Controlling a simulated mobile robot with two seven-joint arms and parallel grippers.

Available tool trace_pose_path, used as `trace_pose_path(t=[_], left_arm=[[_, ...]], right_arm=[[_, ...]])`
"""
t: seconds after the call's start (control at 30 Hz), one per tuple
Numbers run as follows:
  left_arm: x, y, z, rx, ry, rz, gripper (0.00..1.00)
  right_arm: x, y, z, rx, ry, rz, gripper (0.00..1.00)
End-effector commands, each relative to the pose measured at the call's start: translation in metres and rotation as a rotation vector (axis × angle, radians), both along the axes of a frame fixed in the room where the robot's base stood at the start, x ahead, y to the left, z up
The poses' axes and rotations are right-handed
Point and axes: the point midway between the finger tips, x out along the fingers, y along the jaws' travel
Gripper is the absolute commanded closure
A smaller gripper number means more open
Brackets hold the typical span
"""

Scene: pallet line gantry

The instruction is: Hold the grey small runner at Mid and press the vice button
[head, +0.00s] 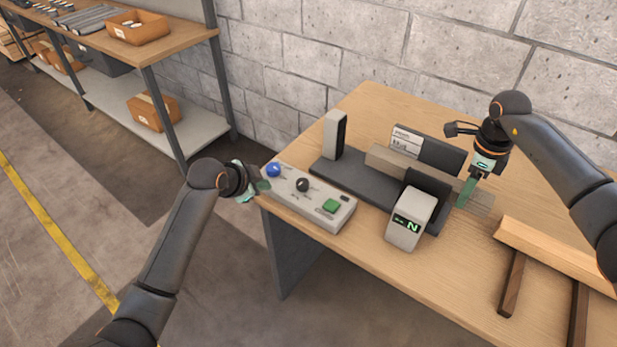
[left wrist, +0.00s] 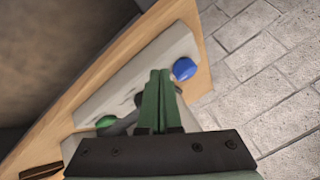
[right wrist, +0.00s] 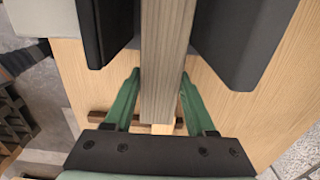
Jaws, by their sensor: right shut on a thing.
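The grey small runner (head: 387,159), a long grey-brown bar, lies through the dark vice (head: 345,180) on the table. My right gripper (head: 466,197) is shut on its right end; in the right wrist view the runner (right wrist: 165,60) stands between the green fingers (right wrist: 160,80). A pale control box (head: 318,211) carries a blue button (head: 273,170), a black knob (head: 303,185) and a green button (head: 331,206). Its labels are too small to read. My left gripper (head: 263,187) is shut and empty beside the box's left end; the blue button (left wrist: 184,69) is right of its fingertips.
A grey display unit (head: 408,222) showing N stands in front of the vice. A pale upright block (head: 335,135) stands behind its left end, and a labelled plate (head: 407,141) at the back. A wooden frame (head: 555,250) lies at the right. A shelf (head: 150,45) stands left.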

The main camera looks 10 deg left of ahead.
Motion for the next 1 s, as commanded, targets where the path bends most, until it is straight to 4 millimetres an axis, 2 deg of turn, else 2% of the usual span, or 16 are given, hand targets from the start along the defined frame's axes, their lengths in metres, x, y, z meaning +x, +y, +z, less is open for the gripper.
trace_pose_path(t=[0.03,0.1,0.2,0.3,0.43,0.53,0.8,1.0], left_arm=[[0.001,-0.024,0.017,0.038,0.014,-0.123,1.0],[-0.005,-0.051,0.033,0.099,0.04,-0.302,1.0],[-0.018,-0.081,0.053,0.18,0.065,-0.534,1.0],[-0.031,-0.1,0.069,0.246,0.078,-0.716,1.0],[-0.043,-0.112,0.08,0.299,0.087,-0.862,1.0],[-0.045,-0.117,0.078,0.315,0.092,-0.907,1.0],[-0.037,-0.132,0.046,0.315,0.093,-0.915,1.0],[-0.033,-0.136,0.034,0.317,0.091,-0.912,1.0]], right_arm=[[0.0,0.0,0.001,0.001,-0.002,0.0,1.0],[0.0,0.0,0.001,0.001,-0.002,0.0,1.0],[0.0,0.0,0.001,0.001,-0.002,0.0,1.0],[0.0,0.0,0.001,0.001,-0.002,0.0,1.0],[0.0,0.0,0.001,0.001,-0.002,0.0,1.0],[0.0,0.0,0.001,0.001,-0.002,0.0,1.0],[0.0,0.0,0.001,0.001,-0.002,0.0,1.0],[0.0,0.0,0.001,0.001,-0.002,0.0,1.0]])
